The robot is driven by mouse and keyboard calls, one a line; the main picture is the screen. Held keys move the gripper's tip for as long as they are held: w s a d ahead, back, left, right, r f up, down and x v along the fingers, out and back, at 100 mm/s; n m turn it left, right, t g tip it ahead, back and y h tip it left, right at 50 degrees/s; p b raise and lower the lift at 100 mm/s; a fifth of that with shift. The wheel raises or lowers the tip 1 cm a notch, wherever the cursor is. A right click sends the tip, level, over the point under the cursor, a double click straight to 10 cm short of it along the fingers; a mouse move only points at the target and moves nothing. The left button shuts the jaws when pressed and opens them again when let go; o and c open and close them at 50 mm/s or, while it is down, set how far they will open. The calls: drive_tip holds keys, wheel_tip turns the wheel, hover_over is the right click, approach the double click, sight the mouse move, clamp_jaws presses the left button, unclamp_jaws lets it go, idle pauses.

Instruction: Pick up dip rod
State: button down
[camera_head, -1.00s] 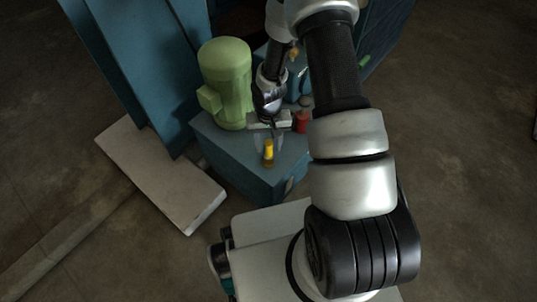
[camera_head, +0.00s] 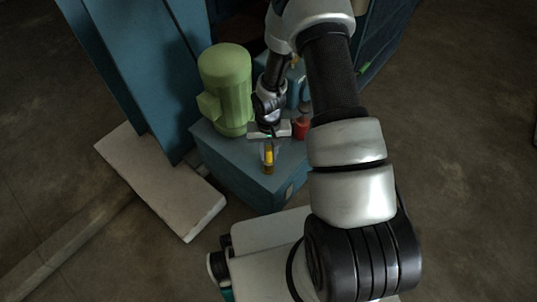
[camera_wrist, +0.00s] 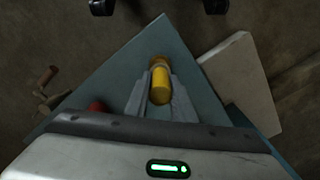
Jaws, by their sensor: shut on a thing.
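The dip rod shows as a short yellow grip with a brownish end, standing on the blue tank top in the head view (camera_head: 268,163) and in the wrist view (camera_wrist: 160,85). Any rod below the grip is hidden. I cannot tell whether the dip rod is lifted off the tank top.
A green motor (camera_head: 225,88) stands left of my gripper, close to it. A small red part (camera_head: 300,129) is just right of it. A blue column (camera_head: 125,70) rises at left above a pale slab (camera_head: 160,180). Open floor (camera_head: 470,150) lies to the right.

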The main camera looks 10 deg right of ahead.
wheel_tip(320, 180, up, 21)
drive_tip(key=p, duration=0.7)
drive_tip(key=shift+f, duration=0.1)
idle(0.5)
